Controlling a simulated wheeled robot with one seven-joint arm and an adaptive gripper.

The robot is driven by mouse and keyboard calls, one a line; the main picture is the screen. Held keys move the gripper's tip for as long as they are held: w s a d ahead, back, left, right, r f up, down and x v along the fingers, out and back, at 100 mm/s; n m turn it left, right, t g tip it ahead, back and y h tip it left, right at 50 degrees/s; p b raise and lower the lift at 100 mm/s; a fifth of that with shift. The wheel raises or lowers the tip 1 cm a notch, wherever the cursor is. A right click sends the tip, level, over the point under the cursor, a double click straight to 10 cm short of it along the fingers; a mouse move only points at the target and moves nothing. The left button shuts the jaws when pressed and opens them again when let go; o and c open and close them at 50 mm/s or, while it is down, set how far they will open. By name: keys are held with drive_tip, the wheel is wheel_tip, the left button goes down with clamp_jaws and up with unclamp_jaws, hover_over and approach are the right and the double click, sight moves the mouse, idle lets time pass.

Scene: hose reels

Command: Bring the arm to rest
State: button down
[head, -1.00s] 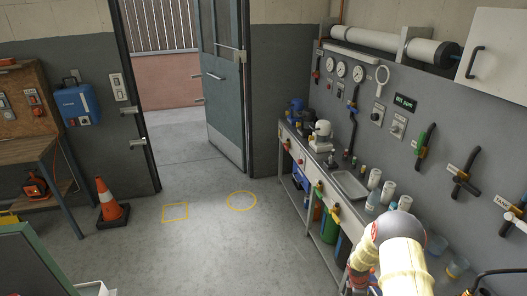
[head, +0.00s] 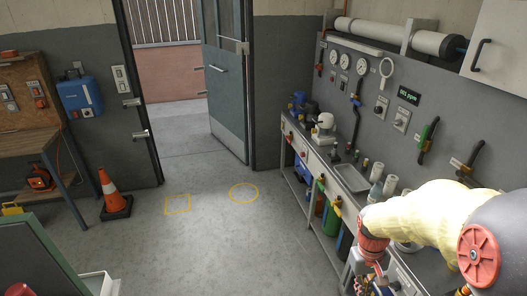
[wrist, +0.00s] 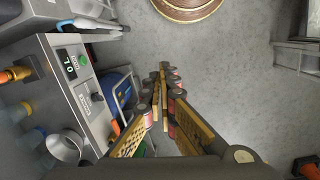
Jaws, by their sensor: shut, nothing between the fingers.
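My arm, in a pale yellow sleeve (head: 430,215) with a dark, red-capped joint, reaches in from the right of the head view, in front of the workbench. Its wrist end points down beside the bench front at the lower right. In the wrist view my gripper (wrist: 162,92) has its two yellow-and-dark fingers together and holds nothing. The fingers hang over grey floor beside the bench. In the head view the sleeve and wrist hide part of the bench top.
The workbench (head: 323,170) with bottles and a sink runs along the right wall. A panel with a green button (wrist: 83,60) is left of the fingers. An orange cone (head: 113,196) stands on the left. The middle floor is clear, with yellow markings (head: 243,193).

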drive_tip(key=s+a+r+t, duration=0.2)
drive_tip(key=s+a+r, duration=0.1)
drive_tip(key=r, duration=0.4)
drive_tip(key=s+a+r+t, duration=0.2)
drive_tip(key=s+a+r, duration=0.1)
drive_tip(key=s+r, duration=0.2)
drive_tip(key=s+a+r+t+y, duration=0.1)
drive_tip(key=s+a+r+t, duration=0.2)
drive_tip(key=r, duration=0.6)
drive_tip(key=shift+s+a+m, duration=0.2)
drive_tip(key=shift+s+m, duration=0.1)
drive_tip(key=shift+s, duration=0.45)
